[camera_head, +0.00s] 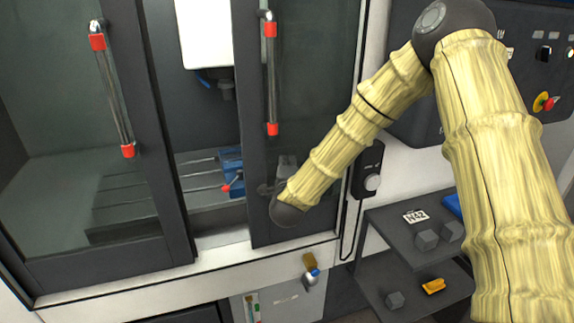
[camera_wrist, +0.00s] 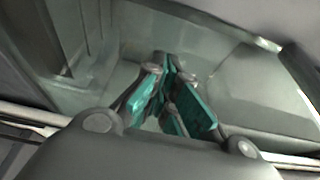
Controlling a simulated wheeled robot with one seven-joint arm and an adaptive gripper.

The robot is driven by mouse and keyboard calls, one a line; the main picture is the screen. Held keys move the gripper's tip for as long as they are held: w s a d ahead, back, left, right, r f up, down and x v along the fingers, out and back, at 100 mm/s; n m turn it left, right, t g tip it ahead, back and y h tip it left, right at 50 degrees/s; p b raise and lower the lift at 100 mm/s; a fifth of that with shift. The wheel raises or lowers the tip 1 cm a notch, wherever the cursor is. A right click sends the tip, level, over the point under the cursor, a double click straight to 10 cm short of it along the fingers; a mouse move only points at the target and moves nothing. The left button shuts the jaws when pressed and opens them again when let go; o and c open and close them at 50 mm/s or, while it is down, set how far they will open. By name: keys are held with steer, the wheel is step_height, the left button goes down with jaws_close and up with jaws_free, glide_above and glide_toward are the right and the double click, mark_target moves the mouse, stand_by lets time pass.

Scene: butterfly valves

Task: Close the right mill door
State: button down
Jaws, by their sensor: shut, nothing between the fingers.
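The right mill door (camera_head: 248,90) is a dark-framed glass panel with an upright metal handle (camera_head: 271,75) that has red ends. A gap separates it from the left mill door (camera_head: 160,130), so the mill stands partly open. My arm reaches down from the right, with its wrist in front of the lower part of the right door. The fingers are largely hidden in the head view. In the wrist view, my gripper (camera_wrist: 174,100) has its teal-padded fingers close together with nothing held, in front of a glassy surface. I cannot tell whether it touches the door.
The left door has its own red-ended handle (camera_head: 112,90). A blue vise (camera_head: 231,168) and slotted bed (camera_head: 120,190) show inside. A control panel (camera_head: 530,75) is at upper right. Grey shelves (camera_head: 392,222) with small blocks stand at lower right.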

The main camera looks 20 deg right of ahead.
mark_target(273, 158)
steer(key=shift+w+a+r+p, duration=0.1)
steer(key=shift+w+a+p, duration=0.15)
steer(key=shift+a+p, duration=0.4)
steer(key=shift+w+a+p, duration=0.25)
steer(key=shift+a+p, duration=0.1)
steer(key=shift+a, duration=0.85)
steer(key=shift+a, duration=0.1)
steer(key=shift+a+f+b, duration=0.25)
steer(key=shift+a+b, duration=0.05)
steer(key=shift+a, duration=0.1)
steer(key=a+b, duration=0.9)
steer(key=a, duration=1.1)
steer(key=shift+s+a+r+b, duration=0.2)
steer(key=shift+s+a+b, duration=0.1)
steer(key=shift+s, duration=0.1)
steer(key=shift+a, duration=0.1)
